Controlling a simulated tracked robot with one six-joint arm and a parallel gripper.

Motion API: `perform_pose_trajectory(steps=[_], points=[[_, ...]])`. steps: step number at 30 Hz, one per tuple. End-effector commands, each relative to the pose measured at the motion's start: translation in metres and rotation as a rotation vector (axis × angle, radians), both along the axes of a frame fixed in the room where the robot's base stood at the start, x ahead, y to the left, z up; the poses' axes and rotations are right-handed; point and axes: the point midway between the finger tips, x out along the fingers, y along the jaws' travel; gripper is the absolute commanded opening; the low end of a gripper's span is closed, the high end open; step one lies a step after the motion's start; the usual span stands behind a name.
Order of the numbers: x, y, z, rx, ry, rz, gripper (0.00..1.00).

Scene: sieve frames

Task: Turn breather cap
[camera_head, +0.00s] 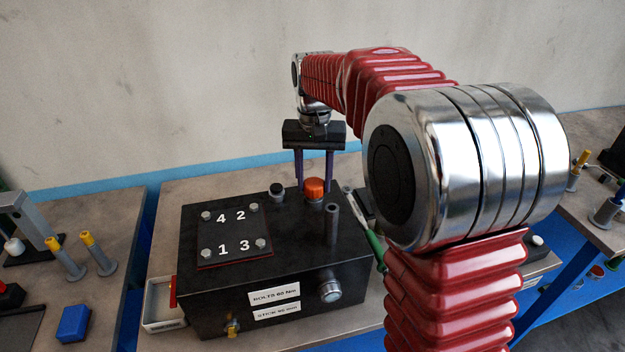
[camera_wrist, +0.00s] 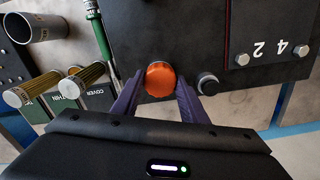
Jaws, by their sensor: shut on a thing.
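The breather cap is taken to be the orange ribbed cap (camera_head: 314,188) on top of the black box (camera_head: 350,262), near its back edge. It also shows in the wrist view (camera_wrist: 160,80), between the purple fingers. My gripper (camera_head: 315,186) points down over the box from behind. In the wrist view, my gripper (camera_wrist: 159,88) has one finger on each side of the orange cap, shut on it. The cap is seated on the box top. Its lower part is partly hidden by the box top's angle and the fingers.
A black knob (camera_head: 276,190) stands close left of the cap. A grey upright tube (camera_head: 332,224) stands in front of it. A bolted plate numbered 1 to 4 (camera_head: 234,252) lies left. A green-handled tool (camera_head: 375,248) is at the box's right side.

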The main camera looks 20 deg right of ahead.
Motion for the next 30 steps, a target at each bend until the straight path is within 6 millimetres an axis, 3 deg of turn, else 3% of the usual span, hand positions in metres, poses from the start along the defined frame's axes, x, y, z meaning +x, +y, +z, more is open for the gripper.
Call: perform_pose_trajectory(steps=[1,2,9,20,30], points=[[0.000,0.000,0.000,0.000,0.000,0.001,0.17],[0.000,0.000,0.000,0.000,0.000,0.001,0.41],[0.000,0.000,0.000,0.000,0.000,0.001,0.58],[0.000,0.000,0.004,0.000,0.000,0.002,0.58],[0.001,0.000,0.049,0.000,-0.003,0.002,0.58]])
